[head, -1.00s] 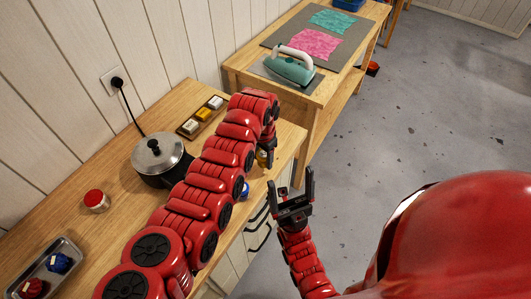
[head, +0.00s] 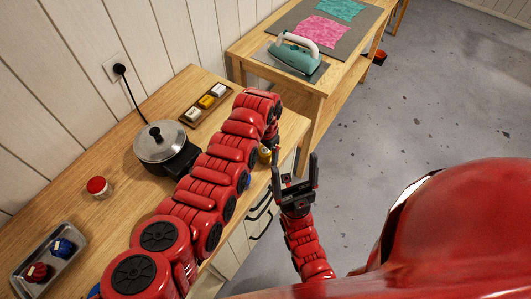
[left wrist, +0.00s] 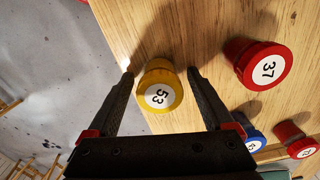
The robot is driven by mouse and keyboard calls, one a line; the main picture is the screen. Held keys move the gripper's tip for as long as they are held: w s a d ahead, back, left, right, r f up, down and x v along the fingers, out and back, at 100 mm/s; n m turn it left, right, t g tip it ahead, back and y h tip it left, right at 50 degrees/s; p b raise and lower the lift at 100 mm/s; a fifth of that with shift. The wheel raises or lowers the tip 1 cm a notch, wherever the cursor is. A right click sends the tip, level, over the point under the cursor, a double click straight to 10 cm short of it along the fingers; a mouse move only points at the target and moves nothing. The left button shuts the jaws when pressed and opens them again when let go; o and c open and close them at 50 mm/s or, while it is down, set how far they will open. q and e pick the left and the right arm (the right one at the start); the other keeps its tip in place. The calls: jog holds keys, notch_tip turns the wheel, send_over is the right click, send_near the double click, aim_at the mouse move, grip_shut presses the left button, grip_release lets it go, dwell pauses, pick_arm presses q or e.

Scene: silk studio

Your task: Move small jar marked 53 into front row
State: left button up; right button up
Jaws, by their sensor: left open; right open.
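The yellow-lidded jar marked 53 (left wrist: 158,88) stands on the wooden worktop near its edge in the left wrist view. My left gripper (left wrist: 160,82) is open, with one finger on each side of this jar; I cannot tell whether the fingers touch it. In the head view a yellow jar (head: 265,154) shows partly behind my left arm, and the left fingertips are mostly hidden there. My right gripper (head: 294,170) is open and empty, beside the worktop over the floor.
A red jar marked 37 (left wrist: 258,64) stands near jar 53, with a blue jar (left wrist: 252,140) and another red jar (left wrist: 296,142) farther off.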

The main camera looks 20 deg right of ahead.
aim_at(266, 149)
pick_arm(q)
jog(key=shift+r, duration=0.2)
jog(key=shift+w+d+r, duration=0.1)
jog(key=shift+w+r, duration=0.05)
jog(key=shift+r, duration=0.3)
notch_tip(266, 149, up, 4)
jog(key=shift+r+b, duration=0.25)
jog(key=shift+b, duration=0.85)
notch_tip(266, 149, up, 5)
jog(key=shift+r, duration=0.9)
